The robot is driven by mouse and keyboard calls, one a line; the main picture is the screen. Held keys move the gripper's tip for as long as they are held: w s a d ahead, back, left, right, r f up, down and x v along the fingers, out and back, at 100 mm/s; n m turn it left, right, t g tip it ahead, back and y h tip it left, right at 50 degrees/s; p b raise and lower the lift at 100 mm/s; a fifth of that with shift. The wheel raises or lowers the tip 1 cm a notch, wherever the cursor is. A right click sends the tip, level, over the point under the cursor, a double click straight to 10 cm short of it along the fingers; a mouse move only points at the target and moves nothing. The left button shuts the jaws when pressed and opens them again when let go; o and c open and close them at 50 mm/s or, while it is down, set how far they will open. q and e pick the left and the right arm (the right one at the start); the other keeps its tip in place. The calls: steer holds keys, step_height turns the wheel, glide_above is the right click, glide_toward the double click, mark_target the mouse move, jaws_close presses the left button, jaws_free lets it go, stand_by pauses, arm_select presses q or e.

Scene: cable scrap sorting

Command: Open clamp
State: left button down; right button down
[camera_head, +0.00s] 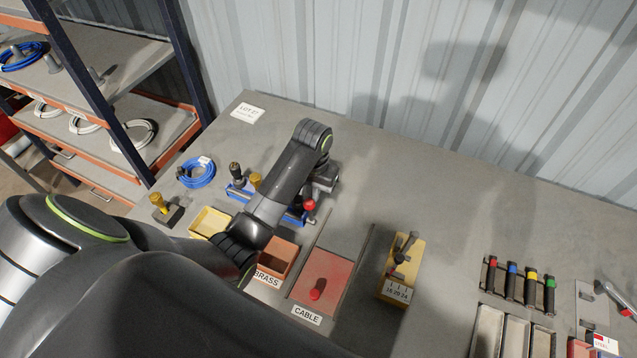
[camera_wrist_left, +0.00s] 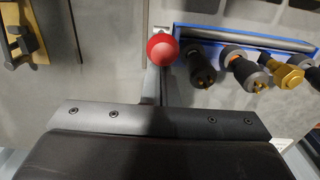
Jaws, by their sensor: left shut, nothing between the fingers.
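A blue clamp fixture (camera_head: 292,217) lies on the bench, partly hidden behind my left arm in the head view. A red ball knob (camera_head: 310,204) on its lever stands at the right end. In the left wrist view the red knob (camera_wrist_left: 162,48) sits on a grey lever, beside the blue fixture (camera_wrist_left: 188,36) holding black and brass cable ends. My left gripper (camera_head: 318,190) is shut and empty, close to the knob. Its dark fingers fill the lower wrist view (camera_wrist_left: 160,120); whether they touch the lever, I cannot tell. My right gripper is out of view.
A blue cable coil (camera_head: 198,172) lies left. Several coloured-handled tools (camera_head: 520,285) stand right.

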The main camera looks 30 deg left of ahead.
mark_target(307, 207)
arm_select(q)
steer(key=s, duration=0.2)
steer(key=shift+s+f, duration=0.3)
steer(key=shift+s+d+f, duration=0.1)
steer(key=shift+s+f, duration=0.15)
steer(key=shift+s, duration=0.45)
steer(key=shift+s+f, duration=0.1)
steer(key=shift+w, duration=0.55)
